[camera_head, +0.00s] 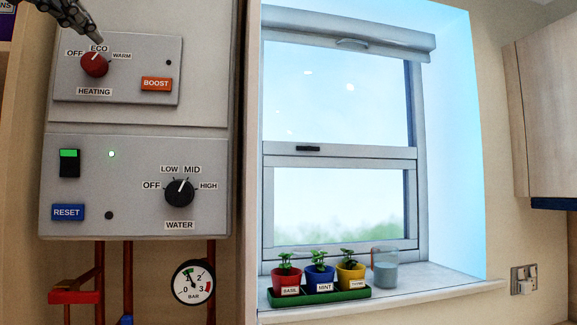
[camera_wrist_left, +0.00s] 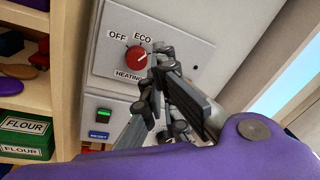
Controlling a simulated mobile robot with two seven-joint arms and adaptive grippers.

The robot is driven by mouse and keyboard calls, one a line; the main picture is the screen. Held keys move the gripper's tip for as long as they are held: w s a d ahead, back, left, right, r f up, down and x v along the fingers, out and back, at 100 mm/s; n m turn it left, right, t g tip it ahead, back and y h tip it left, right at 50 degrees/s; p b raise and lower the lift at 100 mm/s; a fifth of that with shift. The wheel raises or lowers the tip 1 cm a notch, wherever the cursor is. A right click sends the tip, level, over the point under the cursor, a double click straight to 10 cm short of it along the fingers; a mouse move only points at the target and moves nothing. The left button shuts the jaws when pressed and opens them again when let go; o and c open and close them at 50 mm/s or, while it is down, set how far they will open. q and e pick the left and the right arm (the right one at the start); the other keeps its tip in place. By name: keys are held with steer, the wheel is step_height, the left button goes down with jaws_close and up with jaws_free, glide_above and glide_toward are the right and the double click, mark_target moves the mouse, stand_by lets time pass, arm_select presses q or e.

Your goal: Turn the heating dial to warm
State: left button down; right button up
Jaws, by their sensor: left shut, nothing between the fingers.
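The red heating dial (camera_head: 94,65) sits on the upper panel of the grey boiler unit, with OFF, ECO and WARM labels around it. Its white mark points up, roughly towards ECO. My left gripper (camera_head: 97,39) comes in from the top left, its fingers shut and empty, with the tips just above the dial near the ECO label. In the left wrist view the dial (camera_wrist_left: 137,59) shows just left of the fingertips (camera_wrist_left: 159,48), which hide the WARM label. I cannot tell whether the tips touch the dial. My right gripper is not in view.
An orange BOOST button (camera_head: 156,84) is right of the dial. Below are the black water dial (camera_head: 180,192), a blue RESET button (camera_head: 68,212) and a green-lit switch (camera_head: 69,163). Potted herbs stand on the windowsill to the right. Shelves (camera_wrist_left: 25,95) stand left of the unit.

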mark_target(94, 64)
arm_select(q)
steer(key=w+a+y, duration=0.1)
steer(key=w+a, duration=0.1)
steer(key=w, duration=0.1)
steer(key=w+a+n+y, duration=0.1)
steer(key=w+a+y, duration=0.1)
steer(key=w+a, duration=0.1)
steer(key=shift+a+f+g+b, duration=0.1)
steer(key=shift+g+b, duration=0.2)
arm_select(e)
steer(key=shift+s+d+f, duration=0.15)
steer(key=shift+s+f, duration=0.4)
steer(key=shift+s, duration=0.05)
arm_select(q)
steer(key=shift+r, duration=0.2)
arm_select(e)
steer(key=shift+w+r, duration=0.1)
